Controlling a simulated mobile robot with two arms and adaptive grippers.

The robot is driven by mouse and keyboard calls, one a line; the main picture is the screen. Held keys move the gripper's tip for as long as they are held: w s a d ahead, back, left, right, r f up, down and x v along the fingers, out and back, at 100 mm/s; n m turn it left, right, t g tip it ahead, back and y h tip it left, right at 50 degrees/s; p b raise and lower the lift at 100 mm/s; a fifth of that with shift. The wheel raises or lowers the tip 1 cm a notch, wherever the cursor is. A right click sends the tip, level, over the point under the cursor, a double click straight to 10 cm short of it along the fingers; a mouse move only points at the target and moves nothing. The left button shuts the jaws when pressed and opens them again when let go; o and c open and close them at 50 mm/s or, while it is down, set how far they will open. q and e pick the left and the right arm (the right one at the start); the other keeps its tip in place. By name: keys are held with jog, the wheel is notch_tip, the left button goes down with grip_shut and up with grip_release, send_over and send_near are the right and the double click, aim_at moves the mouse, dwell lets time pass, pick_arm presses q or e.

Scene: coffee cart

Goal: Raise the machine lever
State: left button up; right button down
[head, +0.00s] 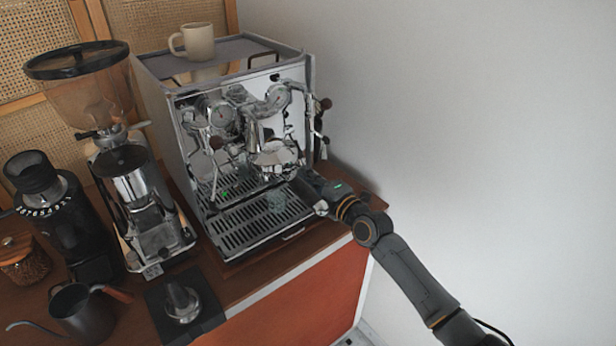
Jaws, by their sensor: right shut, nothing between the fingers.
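The chrome espresso machine (295,110) stands on the wooden cart, with gauges, knobs and a group head (276,155) on its front. A thin lever with a dark knob (325,104) shows at the machine's right side; I cannot tell whether it is the lever of the task. My right arm comes in from the lower right. My right gripper (308,192) is shut and empty, low in front of the machine's right side, near the drip tray (245,228) and below the group head. Its fingertips are small and hard to make out. My left gripper is not in view.
A beige mug (196,41) stands on top of the machine. Two grinders (140,200) (62,215), a gooseneck kettle (82,312) and a tamper on a dark mat (181,302) stand to the left. A white wall (480,120) borders the right; the space before it is free.

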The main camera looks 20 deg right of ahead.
jog(key=r+p, duration=0.3)
jog(key=r, duration=0.2)
jog(key=r+p, duration=0.2)
jog(key=shift+w+a+r+p, duration=0.15)
jog(key=shift+w+a+p, duration=0.15)
jog(key=shift+a, duration=0.05)
jog(key=a+f+p+v, duration=0.1)
jog(key=p+v, duration=0.2)
jog(key=v, duration=0.7)
jog(key=shift+s+p, duration=0.35)
jog(key=shift+s, duration=0.15)
jog(key=shift+d, duration=0.15)
